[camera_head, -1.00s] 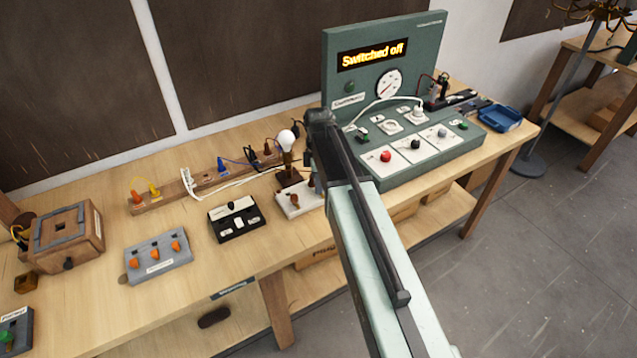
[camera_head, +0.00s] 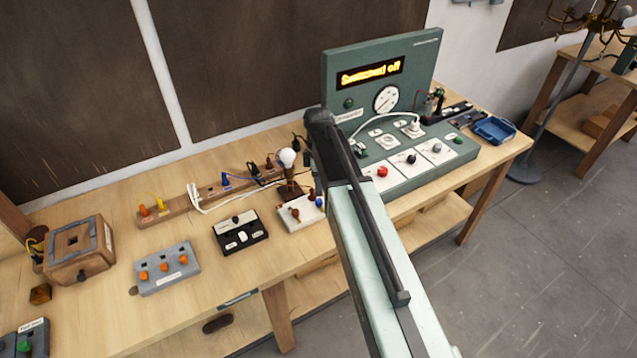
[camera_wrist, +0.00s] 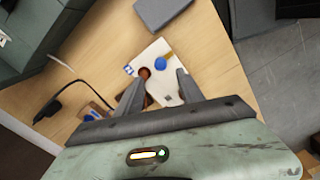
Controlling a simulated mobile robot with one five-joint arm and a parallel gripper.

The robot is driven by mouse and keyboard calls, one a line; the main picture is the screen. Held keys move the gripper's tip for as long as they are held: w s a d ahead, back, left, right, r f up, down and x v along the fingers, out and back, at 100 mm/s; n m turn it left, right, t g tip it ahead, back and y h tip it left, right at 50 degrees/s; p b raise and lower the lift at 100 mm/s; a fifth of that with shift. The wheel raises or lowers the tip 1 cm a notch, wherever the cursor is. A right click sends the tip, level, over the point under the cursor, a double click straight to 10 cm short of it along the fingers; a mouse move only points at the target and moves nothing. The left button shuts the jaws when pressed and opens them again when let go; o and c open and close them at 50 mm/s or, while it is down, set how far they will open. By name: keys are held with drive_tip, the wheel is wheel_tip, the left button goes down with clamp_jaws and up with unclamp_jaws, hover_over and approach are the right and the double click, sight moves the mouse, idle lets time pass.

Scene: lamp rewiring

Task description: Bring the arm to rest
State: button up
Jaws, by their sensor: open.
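My gripper (camera_wrist: 158,82) is open in the wrist view, its two dark fingers spread apart with nothing held between them. Beyond the fingers lies a white block (camera_wrist: 160,63) with a blue knob and a red-brown knob; whether the fingers touch it I cannot tell. In the head view my arm (camera_head: 362,240) reaches out over the bench, and the gripper itself is hidden. The same white block shows just left of my arm in the head view (camera_head: 295,221), beside a bulb on a stand (camera_head: 288,160).
A black switch box (camera_head: 240,233), a grey box with orange knobs (camera_head: 167,268) and a wooden box (camera_head: 82,250) stand to the left. A blue tray (camera_head: 494,129) lies at the right end.

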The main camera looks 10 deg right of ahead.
drive_tip(key=shift+r, duration=0.3)
